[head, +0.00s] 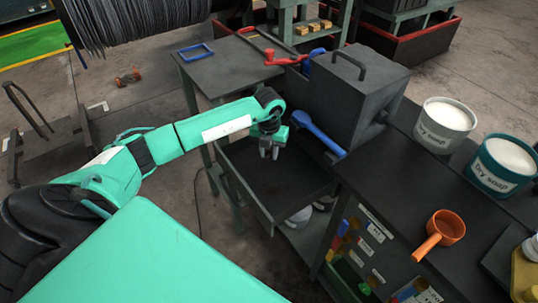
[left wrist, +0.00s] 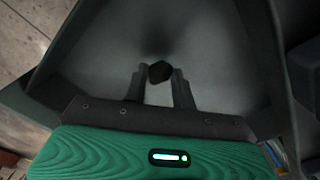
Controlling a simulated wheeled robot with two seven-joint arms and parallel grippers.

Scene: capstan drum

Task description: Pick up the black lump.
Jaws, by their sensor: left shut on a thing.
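My left gripper (head: 268,153) points down over the dark open tray (head: 240,196) in the middle of the head view. In the left wrist view the two fingers (left wrist: 159,76) are shut on a small black lump (left wrist: 159,71), which sits between the fingertips. In the head view the lump is too small and dark to make out. The tray's pale-looking floor lies behind the lump in the left wrist view; I cannot tell how far below it is. My right gripper is not in view.
A grey box with a handle (head: 350,90) and a blue lever (head: 318,133) stand close right of my gripper. A red-handled tool (head: 272,58) lies behind.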

